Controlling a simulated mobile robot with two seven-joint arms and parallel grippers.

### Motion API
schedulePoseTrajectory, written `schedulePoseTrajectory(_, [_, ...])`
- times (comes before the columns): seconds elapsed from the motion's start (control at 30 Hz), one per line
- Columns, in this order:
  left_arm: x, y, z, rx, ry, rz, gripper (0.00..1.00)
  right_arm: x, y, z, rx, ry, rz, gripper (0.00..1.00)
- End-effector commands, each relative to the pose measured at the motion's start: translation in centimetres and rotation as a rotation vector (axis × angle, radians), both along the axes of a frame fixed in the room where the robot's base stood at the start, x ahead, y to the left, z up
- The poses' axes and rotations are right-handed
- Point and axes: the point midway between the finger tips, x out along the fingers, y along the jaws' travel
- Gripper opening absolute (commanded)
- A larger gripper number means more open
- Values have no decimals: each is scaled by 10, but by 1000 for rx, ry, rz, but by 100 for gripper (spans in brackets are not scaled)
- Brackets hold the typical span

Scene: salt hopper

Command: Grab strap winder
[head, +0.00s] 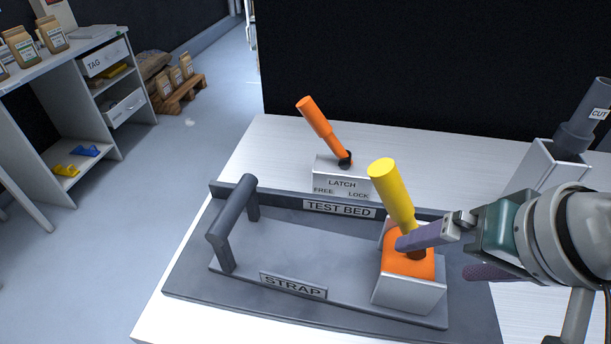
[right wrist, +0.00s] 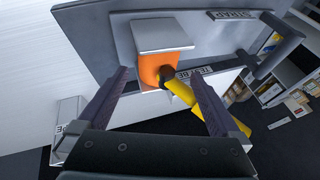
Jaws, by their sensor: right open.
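The strap winder, as I take it, is the yellow handle (head: 391,190) rising from an orange-topped grey block (head: 408,290) at the right end of the plate labelled STRAP (head: 293,285). The handle leans up and to the left in the head view. My right gripper (head: 434,258) is open at the block, one finger crossing in front of the handle's lower end. In the right wrist view, the orange face (right wrist: 152,68) and the handle's base lie between the spread fingers (right wrist: 160,76). The yellow handle (right wrist: 179,91) slants toward the right finger; contact cannot be told. My left gripper is out of view.
An orange lever (head: 318,122) stands on the LATCH box (head: 341,178) behind the plate. A grey upright handle (head: 232,222) is at the plate's left end. A dark CUT lever (head: 585,115) stands at the right. A shelf unit (head: 100,95) is at far left.

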Motion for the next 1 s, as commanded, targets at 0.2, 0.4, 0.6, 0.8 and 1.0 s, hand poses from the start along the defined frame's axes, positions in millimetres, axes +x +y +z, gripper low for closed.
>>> schedulePoseTrajectory(0.2, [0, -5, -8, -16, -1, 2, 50, 15, 4, -28, 3, 1, -3, 100])
schedulePoseTrajectory(0.4, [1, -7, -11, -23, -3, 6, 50, 21, 7, -41, 1, 1, -1, 100])
schedulePoseTrajectory(0.6, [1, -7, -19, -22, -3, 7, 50, 32, 13, -68, 1, 2, 0, 100])
schedulePoseTrajectory(0.8, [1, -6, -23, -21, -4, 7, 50, 40, 15, -81, 0, -1, 0, 100])
schedulePoseTrajectory(1.0, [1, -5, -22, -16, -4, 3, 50, 40, 15, -81, 0, 0, 0, 100])
